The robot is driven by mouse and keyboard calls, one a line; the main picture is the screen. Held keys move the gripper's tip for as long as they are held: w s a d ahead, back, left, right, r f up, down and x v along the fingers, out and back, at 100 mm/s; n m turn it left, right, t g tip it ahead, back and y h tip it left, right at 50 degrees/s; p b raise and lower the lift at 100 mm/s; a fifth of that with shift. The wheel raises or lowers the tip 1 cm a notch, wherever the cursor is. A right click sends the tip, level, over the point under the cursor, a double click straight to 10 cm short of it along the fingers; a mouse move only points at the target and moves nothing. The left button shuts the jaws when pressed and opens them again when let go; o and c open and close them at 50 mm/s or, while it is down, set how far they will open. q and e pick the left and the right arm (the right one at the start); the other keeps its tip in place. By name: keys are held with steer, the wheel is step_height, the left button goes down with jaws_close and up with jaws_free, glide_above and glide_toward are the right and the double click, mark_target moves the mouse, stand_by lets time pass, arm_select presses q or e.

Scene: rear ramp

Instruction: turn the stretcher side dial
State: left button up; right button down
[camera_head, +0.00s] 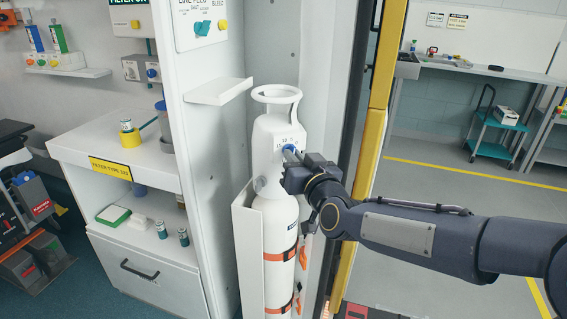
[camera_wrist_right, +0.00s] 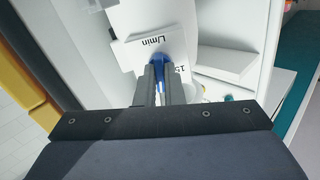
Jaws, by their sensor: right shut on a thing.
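A blue dial (camera_head: 288,148) sits on the front of the white valve head (camera_head: 266,140) of a tall white cylinder (camera_head: 281,222). The cylinder stands upright in a white bracket, held by orange straps. My right gripper (camera_head: 292,156) reaches in from the right and is shut on the blue dial. In the right wrist view the blue dial (camera_wrist_right: 158,58) shows between the fingertips (camera_wrist_right: 160,72), under a label reading "L/min". The fingers hide most of the dial, so its setting cannot be read. My left gripper is in neither view.
A white shelf (camera_head: 219,91) juts out left of the valve head. A cabinet (camera_head: 150,262) with several small items stands further left. A yellow door post (camera_head: 379,100) is close to the right, behind my right arm. A teal cart (camera_head: 492,135) stands beyond on open floor.

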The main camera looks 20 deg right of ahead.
steer(key=m+b, duration=0.1)
steer(key=m, duration=0.2)
steer(key=m+b, duration=0.2)
steer(key=m, duration=0.1)
steer(key=m+b, duration=0.2)
steer(key=m, duration=0.1)
steer(key=shift+s+a+m, duration=0.1)
steer(key=shift+a+m, duration=0.2)
steer(key=shift+a, duration=0.1)
steer(key=shift+r, duration=0.15)
steer(key=shift+d+r, duration=0.2)
steer(key=shift+d, duration=0.1)
steer(key=c, duration=1.5)
jaws_free()
steer(key=shift+w, duration=0.2)
steer(key=shift+c, duration=0.2)
steer(key=shift+f+m, duration=0.1)
steer(key=shift+m, duration=0.2)
steer(key=shift+a+f, duration=0.1)
steer(key=shift+f, duration=0.05)
steer(key=shift+a, duration=0.2)
